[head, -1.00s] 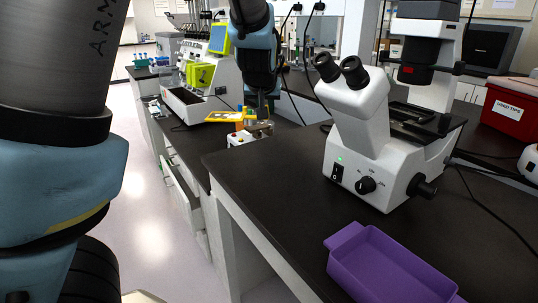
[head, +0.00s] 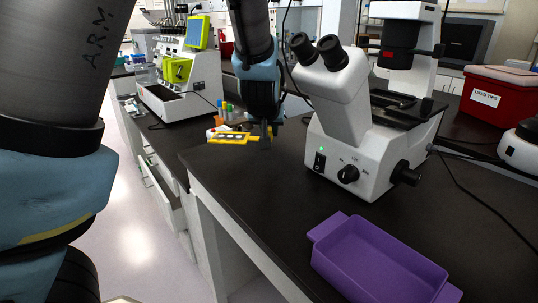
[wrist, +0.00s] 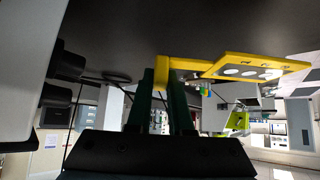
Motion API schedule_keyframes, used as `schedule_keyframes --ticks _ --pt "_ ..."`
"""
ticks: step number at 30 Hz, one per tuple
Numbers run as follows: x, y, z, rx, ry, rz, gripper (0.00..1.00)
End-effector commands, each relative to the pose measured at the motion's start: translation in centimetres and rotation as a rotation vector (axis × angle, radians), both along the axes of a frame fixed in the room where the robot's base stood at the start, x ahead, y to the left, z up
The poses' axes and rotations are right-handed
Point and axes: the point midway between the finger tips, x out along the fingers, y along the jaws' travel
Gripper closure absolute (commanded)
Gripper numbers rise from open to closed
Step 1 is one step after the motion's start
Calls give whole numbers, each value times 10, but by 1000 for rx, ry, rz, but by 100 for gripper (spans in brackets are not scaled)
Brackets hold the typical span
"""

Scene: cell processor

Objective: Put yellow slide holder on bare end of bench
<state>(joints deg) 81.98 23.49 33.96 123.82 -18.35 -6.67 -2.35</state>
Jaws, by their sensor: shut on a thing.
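My gripper (head: 265,138) is shut on the yellow slide holder (head: 230,139), gripping it by its handle end. The holder is a flat frame with round whitish openings and juts out left of the fingers. In the wrist view, the dark fingers (wrist: 163,85) clasp the handle and the holder plate (wrist: 256,67) extends right. In the head view they are over the far-left end of the black bench (head: 225,175), beyond its near edge. That bench end is otherwise bare. I cannot tell whether the holder touches the top.
A white microscope (head: 345,140) stands right of my gripper. A purple tray (head: 375,262) lies nearer on the bench. A red box (head: 500,100) is at the back right. Small coloured items (head: 228,112) and a white machine (head: 185,90) are beyond the holder.

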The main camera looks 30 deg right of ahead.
Motion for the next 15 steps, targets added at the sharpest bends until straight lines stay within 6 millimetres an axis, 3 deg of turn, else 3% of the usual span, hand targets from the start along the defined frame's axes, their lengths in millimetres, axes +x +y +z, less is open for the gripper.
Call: schedule_keyframes --ticks 15 --pt "0 0 -58 2 0 0 100"
